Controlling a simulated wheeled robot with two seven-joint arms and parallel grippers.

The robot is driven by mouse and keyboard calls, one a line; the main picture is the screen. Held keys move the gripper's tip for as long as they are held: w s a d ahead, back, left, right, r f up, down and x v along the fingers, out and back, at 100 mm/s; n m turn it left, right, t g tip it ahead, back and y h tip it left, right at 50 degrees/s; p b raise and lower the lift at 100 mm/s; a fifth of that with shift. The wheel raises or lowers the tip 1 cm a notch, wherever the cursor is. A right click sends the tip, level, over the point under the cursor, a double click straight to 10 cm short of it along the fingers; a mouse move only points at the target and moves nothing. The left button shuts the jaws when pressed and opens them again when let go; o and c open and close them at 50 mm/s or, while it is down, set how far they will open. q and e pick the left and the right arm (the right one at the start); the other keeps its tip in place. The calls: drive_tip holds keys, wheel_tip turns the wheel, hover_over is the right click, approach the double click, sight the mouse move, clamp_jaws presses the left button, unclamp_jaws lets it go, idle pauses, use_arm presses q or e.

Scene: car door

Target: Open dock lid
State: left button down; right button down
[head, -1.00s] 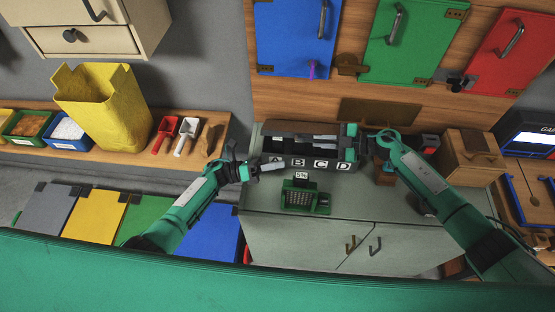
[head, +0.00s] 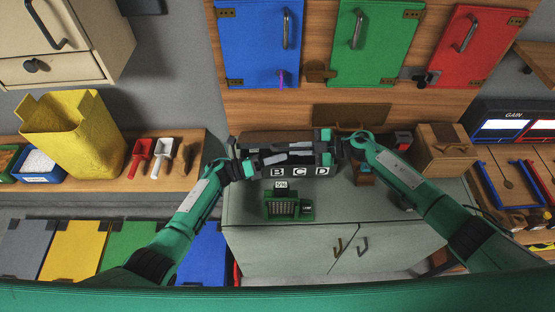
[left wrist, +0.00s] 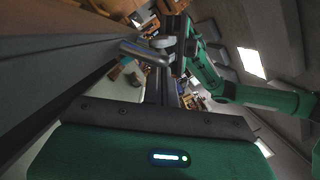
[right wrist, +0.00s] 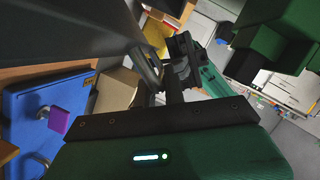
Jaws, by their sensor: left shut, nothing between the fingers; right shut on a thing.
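The dock, a dark box lettered along its front (head: 297,172), sits on the grey-green cabinet in the head view. B, C and D show; the left end is behind my left gripper. My left gripper (head: 274,158) points right across the dock, shut and empty. In the left wrist view, a grey bar handle (left wrist: 143,52) runs along a dark panel beside its fingers. My right gripper (head: 300,147) points left over the dock, shut. In the right wrist view, a curved grey handle (right wrist: 147,65) on a grey panel is at its fingers. The exact grip is partly hidden.
A small green device (head: 285,207) stands in front of the dock. A wooden box (head: 445,150) stands at the cabinet's right. Blue (head: 258,45), green (head: 375,45) and red (head: 480,45) doors hang behind. The cabinet's front top is mostly clear.

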use_arm(q)
drive_tip(key=shift+w+r, duration=0.75)
drive_tip(key=shift+r, duration=0.3)
use_arm(e)
drive_tip(key=shift+s+f, duration=0.2)
drive_tip(key=shift+f, duration=0.1)
drive_tip(key=c, duration=1.5)
unclamp_jaws()
drive_tip(key=shift+d, duration=0.1)
